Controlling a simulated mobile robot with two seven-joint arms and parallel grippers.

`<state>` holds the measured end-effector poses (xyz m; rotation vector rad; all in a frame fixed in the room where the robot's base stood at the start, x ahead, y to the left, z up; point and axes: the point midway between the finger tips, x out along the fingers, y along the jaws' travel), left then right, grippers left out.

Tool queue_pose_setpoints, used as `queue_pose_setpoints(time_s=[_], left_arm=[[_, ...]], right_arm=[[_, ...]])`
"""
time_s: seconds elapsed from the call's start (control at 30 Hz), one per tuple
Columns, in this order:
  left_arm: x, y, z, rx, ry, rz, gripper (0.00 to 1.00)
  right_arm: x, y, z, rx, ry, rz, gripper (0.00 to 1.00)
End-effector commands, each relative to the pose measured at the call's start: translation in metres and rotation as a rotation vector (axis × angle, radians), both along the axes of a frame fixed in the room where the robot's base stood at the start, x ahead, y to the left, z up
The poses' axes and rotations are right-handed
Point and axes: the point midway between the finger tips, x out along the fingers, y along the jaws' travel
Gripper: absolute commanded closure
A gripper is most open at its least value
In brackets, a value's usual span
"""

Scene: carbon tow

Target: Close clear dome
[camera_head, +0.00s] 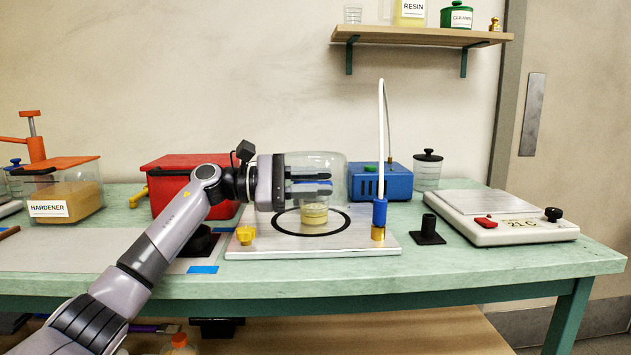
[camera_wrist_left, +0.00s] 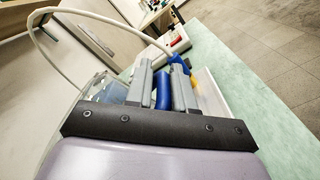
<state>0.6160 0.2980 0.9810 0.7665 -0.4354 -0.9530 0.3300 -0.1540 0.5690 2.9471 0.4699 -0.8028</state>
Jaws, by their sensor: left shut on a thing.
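The clear dome (camera_head: 325,160) is above the metal base plate (camera_head: 350,243), over the black ring (camera_head: 343,227). Its lower rim is hard to see but looks raised off the plate. My left gripper (camera_head: 330,185) reaches in from the left with its fingers in front of the dome. In the left wrist view, its fingers (camera_wrist_left: 163,88) are closed on a blue strip that looks like the dome's grip; the clear wall shows beside them. A small cup of yellowish material (camera_head: 314,214) stands inside the ring. My right gripper is not in view.
A white hose (camera_head: 381,130) rises from a blue and brass fitting (camera_head: 379,215) on the plate's right. A yellow knob (camera_head: 245,235) is at its left. A red box (camera_head: 180,175), blue pump (camera_head: 380,182), black stand (camera_head: 428,230) and scale (camera_head: 500,213) surround it.

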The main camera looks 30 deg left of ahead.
Motion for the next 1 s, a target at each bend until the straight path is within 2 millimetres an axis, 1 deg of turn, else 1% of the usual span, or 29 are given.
queue_pose_setpoints(time_s=[0.03,0.43,0.47,0.5,0.53,0.83,0.93,1.0], left_arm=[[0.001,0.001,-0.005,-0.002,0.009,0.002,1.0],[0.002,0.002,-0.006,-0.002,0.012,0.004,1.0],[0.002,0.002,-0.006,-0.002,0.012,0.004,0.74],[0.002,0.002,-0.006,-0.002,0.011,0.004,0.61],[0.002,0.002,-0.006,-0.002,0.011,0.004,0.6],[0.0,0.003,-0.004,0.0,0.006,0.003,0.6],[-0.004,0.011,-0.004,0.001,0.005,0.005,0.6],[-0.01,0.02,-0.004,0.0,0.006,0.005,0.6]], right_arm=[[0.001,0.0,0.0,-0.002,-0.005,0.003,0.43],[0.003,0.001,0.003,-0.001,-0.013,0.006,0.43],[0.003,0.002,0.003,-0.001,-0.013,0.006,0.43],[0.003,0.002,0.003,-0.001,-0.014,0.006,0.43],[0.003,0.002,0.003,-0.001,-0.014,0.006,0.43],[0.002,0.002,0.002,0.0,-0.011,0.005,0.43],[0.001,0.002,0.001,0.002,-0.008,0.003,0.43],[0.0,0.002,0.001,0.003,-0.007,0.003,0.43]])
